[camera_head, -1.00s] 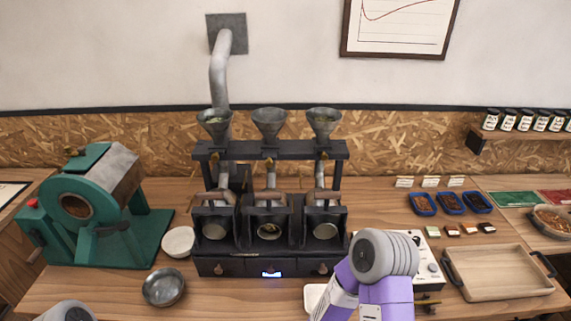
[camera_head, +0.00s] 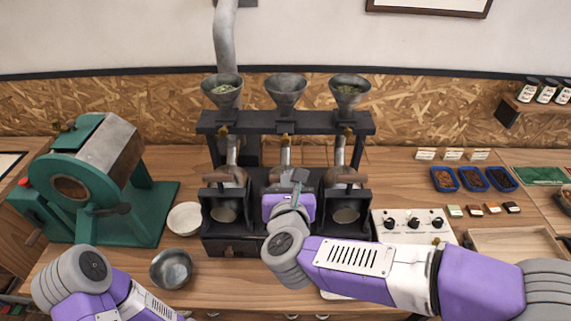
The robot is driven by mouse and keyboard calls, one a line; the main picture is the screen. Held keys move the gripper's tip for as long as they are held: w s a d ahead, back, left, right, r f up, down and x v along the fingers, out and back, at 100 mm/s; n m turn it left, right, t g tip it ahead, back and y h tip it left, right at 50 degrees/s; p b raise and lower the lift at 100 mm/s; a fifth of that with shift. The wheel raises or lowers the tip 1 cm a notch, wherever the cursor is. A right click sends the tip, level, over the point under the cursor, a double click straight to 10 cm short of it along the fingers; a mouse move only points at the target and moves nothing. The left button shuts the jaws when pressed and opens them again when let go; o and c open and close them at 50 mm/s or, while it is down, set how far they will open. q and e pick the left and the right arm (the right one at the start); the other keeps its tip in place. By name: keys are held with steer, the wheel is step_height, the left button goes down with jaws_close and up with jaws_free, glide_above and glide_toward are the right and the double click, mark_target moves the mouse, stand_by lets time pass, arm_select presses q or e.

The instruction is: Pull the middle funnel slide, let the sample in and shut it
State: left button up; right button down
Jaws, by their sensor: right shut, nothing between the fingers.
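The middle funnel (camera_head: 286,92) stands in the dark rack between two others, and I see no beans in it. A small brass slide knob (camera_head: 285,129) shows under it; I cannot tell if the slide is in or out. My right gripper (camera_head: 299,176) is shut and empty in front of the middle roaster bay, below and apart from the knob. It and the purple wrist hide most of that bay. My left arm is at the lower left, its gripper not visible.
The left funnel (camera_head: 222,90) and right funnel (camera_head: 349,90) hold green beans. A green roaster (camera_head: 100,180) stands at left, near a white bowl (camera_head: 184,219) and a metal bowl (camera_head: 171,268). A control box (camera_head: 415,224) and tray (camera_head: 500,240) are at right.

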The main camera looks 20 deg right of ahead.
glide_toward(286, 144)
steer(key=x, duration=0.5)
arm_select(q)
steer(key=shift+r+p, duration=0.45)
arm_select(e)
steer(key=shift+w+d+f, duration=0.1)
steer(key=shift+w, duration=0.6)
